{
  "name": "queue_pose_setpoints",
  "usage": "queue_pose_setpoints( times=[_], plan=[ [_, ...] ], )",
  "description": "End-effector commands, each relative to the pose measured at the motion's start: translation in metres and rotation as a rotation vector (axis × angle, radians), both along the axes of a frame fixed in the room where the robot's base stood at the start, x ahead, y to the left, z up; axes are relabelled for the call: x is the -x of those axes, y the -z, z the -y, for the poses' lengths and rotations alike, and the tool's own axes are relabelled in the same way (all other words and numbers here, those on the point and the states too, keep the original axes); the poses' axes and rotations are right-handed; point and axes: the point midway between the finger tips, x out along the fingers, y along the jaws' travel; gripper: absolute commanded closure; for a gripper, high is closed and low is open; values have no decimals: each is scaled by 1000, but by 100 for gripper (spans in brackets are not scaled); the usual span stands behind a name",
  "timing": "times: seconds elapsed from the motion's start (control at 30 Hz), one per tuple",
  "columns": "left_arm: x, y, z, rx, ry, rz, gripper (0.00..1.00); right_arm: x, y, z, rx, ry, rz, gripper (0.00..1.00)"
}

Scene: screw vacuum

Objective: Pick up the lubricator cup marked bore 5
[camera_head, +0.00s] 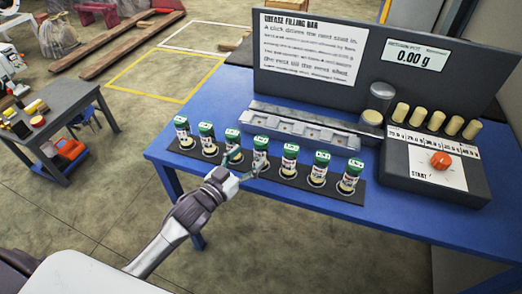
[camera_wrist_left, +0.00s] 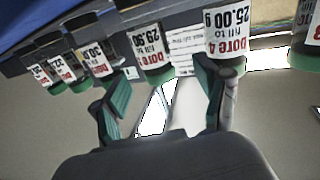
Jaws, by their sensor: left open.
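A row of several small cups with green lids and white labels stands upright on a black strip. The fourth cup from the left (camera_head: 260,155) and the third cup (camera_head: 232,147) are nearest my left gripper (camera_head: 244,168). That gripper is open and empty, in front of the row. In the left wrist view, the labels appear upside down. A cup marked 29.50 g (camera_wrist_left: 152,50) shows beyond the gap between the fingers (camera_wrist_left: 160,95). A cup marked 25.00 g (camera_wrist_left: 226,38) is behind the right-hand finger. My right gripper is out of view.
Behind the row on the blue table (camera_head: 235,95) lies a grey slotted rail (camera_head: 300,130). To the right stands a grey dosing unit with an orange knob (camera_head: 441,160), tan cylinders and a 0.00 g display (camera_head: 415,55). A cart (camera_head: 60,110) stands at the left.

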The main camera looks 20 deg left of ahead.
Motion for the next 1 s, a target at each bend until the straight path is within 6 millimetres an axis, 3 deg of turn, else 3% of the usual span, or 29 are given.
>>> queue_pose_setpoints(
  times=[0.23, 0.5, 0.8, 1.0],
  plan=[
    [-18, -3, 8, -1, 0, 1, 26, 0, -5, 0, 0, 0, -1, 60],
    [-53, -4, 22, -1, 0, 0, 26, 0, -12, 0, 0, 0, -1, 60],
    [-57, -3, 24, -1, 0, -1, 26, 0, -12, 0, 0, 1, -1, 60],
    [-56, -3, 24, -1, 0, -1, 60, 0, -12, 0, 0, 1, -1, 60]
  ],
)
